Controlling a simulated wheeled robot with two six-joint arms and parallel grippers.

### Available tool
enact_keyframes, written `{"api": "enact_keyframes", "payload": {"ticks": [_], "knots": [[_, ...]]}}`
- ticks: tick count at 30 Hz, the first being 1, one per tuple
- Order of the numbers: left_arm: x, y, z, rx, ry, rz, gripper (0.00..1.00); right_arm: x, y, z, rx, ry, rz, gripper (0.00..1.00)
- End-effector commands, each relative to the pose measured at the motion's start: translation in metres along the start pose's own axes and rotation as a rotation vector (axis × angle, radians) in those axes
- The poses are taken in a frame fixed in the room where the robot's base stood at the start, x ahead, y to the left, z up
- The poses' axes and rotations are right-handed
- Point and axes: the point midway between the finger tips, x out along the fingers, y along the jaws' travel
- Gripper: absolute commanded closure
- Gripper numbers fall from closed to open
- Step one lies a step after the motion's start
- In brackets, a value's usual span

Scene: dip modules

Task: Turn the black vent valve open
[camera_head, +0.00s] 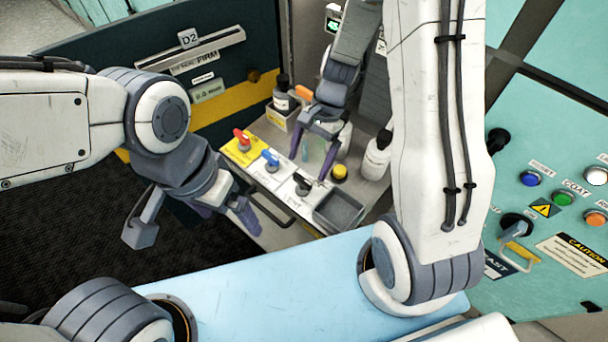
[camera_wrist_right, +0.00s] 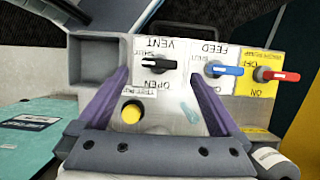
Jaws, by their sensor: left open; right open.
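The black vent valve (camera_head: 302,184) sits on a white panel plate with printed labels. In the right wrist view its black handle (camera_wrist_right: 157,64) has a pale tip pointing left, toward the SHUT label; the OPEN label is below it. My right gripper (camera_head: 314,161) is open and empty, pointing down at the panel. In the wrist view its fingertips (camera_wrist_right: 157,72) lie on either side of the black valve's handle, apart from it in the picture; the height gap cannot be told. My left gripper (camera_head: 193,222) is open and empty, left of the panel, over the dark floor.
A blue feed valve (camera_head: 271,160) and a red valve (camera_head: 242,138) are beside the black one. A yellow button (camera_head: 340,172), a grey bin (camera_head: 340,210) and a white bottle (camera_head: 376,160) are close by. A button panel (camera_head: 540,220) stands at right.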

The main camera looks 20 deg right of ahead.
Motion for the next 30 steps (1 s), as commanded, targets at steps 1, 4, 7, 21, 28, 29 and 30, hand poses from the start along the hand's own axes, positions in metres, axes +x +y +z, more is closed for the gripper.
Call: {"api": "enact_keyframes", "payload": {"ticks": [1, 4, 7, 21, 28, 29, 30], "knots": [[0.004, 0.000, 0.000, 0.000, 0.000, 0.000, 0.00, 0.012, 0.001, 0.000, 0.000, -0.003, 0.004, 0.00], [0.006, -0.001, 0.000, 0.000, 0.000, 0.000, 0.00, 0.028, 0.001, -0.001, 0.001, -0.001, 0.003, 0.00], [0.009, -0.001, 0.001, 0.000, 0.000, 0.000, 0.00, 0.040, 0.001, 0.000, -0.001, -0.001, 0.002, 0.00], [0.010, -0.001, 0.001, 0.000, 0.000, 0.000, 0.00, 0.048, 0.000, 0.000, -0.002, 0.001, -0.001, 0.15], [0.010, -0.001, 0.001, 0.000, 0.000, 0.000, 0.00, 0.048, 0.000, 0.000, -0.002, 0.001, -0.001, 0.86], [0.010, -0.001, 0.001, 0.000, 0.000, 0.000, 0.00, 0.048, 0.000, 0.000, -0.002, 0.001, -0.001, 0.86], [0.010, -0.001, 0.001, 0.000, 0.000, 0.000, 0.00, 0.048, 0.000, 0.000, -0.004, 0.001, 0.000, 0.86]]}}
